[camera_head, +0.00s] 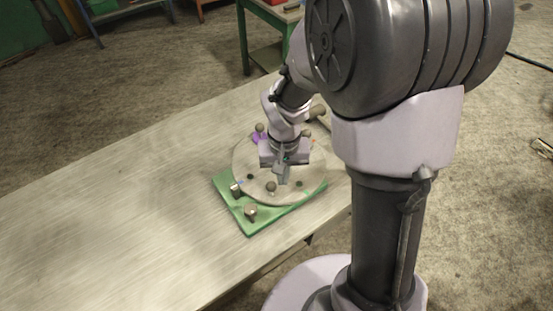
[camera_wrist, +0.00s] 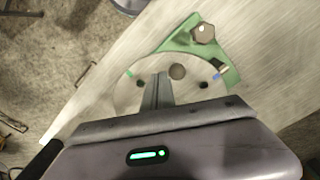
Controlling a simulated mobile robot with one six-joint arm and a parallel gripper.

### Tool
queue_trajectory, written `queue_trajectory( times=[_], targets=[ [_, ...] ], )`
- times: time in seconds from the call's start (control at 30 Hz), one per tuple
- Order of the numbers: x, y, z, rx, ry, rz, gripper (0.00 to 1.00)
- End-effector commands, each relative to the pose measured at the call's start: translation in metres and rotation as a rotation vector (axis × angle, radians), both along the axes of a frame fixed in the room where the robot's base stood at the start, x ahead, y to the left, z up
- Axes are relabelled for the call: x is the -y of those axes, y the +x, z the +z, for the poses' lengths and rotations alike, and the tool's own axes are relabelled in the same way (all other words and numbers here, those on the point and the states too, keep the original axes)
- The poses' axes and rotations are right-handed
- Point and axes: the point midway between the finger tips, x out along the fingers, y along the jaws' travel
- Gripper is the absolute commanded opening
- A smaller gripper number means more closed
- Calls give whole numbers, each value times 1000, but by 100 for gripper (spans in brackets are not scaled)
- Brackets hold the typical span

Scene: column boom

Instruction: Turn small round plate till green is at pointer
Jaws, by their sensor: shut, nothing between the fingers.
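The small round plate (camera_head: 248,163) is pale grey and lies on a green base (camera_head: 263,223); it also shows in the wrist view (camera_wrist: 124,95). A green mark (camera_wrist: 130,74) is at its rim on the left in the wrist view, and a blue mark (camera_wrist: 216,76) on the right. The blue mark is beside a small metal block (camera_wrist: 219,66), which seems to be the pointer. A round knob (camera_wrist: 177,71) stands on the plate between the marks. My gripper (camera_head: 283,179) is shut and empty over the plate, beside this knob; contact is unclear.
A hexagonal metal knob (camera_head: 250,211) stands on the base's corner. Purple (camera_head: 258,138) and orange (camera_head: 313,141) marks show on the plate's far side, near another knob (camera_head: 259,127). The table (camera_head: 120,220) is bare to the left.

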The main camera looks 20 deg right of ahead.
Motion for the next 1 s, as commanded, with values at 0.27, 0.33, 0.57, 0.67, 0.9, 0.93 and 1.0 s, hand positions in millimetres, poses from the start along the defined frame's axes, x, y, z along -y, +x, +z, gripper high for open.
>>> queue_trajectory(
  times=[0.27,0.33,0.57,0.67,0.9,0.93,1.0],
  targets=[
    [0,0,-13,0,0,0,0],
    [0,0,-17,0,0,0,0],
    [0,0,-30,0,0,0,0],
    [0,0,-35,0,0,0,0],
    [0,0,-49,0,0,0,0],
    [0,0,-50,0,0,0,0],
    [0,0,-54,0,0,0,0]
  ],
)
